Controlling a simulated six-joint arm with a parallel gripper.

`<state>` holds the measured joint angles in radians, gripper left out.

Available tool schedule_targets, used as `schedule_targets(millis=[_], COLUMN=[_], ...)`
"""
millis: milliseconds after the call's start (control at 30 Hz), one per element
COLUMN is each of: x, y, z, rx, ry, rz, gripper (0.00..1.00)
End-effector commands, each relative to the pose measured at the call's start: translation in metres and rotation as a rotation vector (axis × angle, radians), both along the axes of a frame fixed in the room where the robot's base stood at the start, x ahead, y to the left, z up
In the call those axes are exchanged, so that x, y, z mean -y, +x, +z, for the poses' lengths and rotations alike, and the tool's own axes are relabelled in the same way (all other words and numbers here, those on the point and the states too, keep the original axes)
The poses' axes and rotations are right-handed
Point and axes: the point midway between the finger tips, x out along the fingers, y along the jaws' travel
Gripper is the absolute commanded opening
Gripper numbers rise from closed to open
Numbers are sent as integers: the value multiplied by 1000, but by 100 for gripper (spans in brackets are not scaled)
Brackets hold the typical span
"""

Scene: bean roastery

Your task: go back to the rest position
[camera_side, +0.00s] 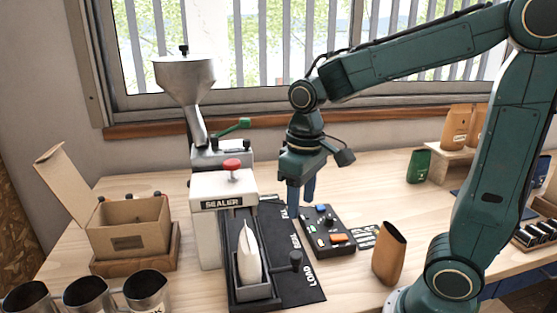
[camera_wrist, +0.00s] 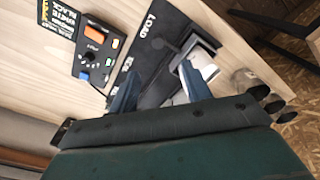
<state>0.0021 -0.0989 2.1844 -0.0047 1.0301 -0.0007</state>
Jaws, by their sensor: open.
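My gripper (camera_side: 303,196) hangs pointing down above the back of the black mat (camera_side: 292,285), to the right of the sealer. In the wrist view its two blue fingers (camera_wrist: 156,86) stand apart, with nothing held between them. The white sealer (camera_side: 210,222) with a red knob stands left of my gripper. A pale bag (camera_side: 248,256) stands upright in the holder in front of the sealer. The control box (camera_side: 325,232) with colored buttons lies just right of and below my gripper; it also shows in the wrist view (camera_wrist: 97,50).
An orange-brown pouch (camera_side: 389,254) stands open between the control box and my arm's base. An open cardboard box (camera_side: 130,227) and several metal cups (camera_side: 147,290) are at the left. A metal hopper (camera_side: 186,80) rises behind the sealer. A green pouch (camera_side: 418,165) stands at the back right.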

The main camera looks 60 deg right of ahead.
Motion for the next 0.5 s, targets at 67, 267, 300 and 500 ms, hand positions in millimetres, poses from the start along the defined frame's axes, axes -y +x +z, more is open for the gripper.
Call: schedule_targets(millis=[67,267,300,500], x=[0,0,0,0], y=[-6,-27,-31,-56], z=[5,21,24,36], rx=[26,117,138,244], ry=[0,-1,-1,-1], rz=[0,-1,-1,-2], gripper=[48,48,48,48])
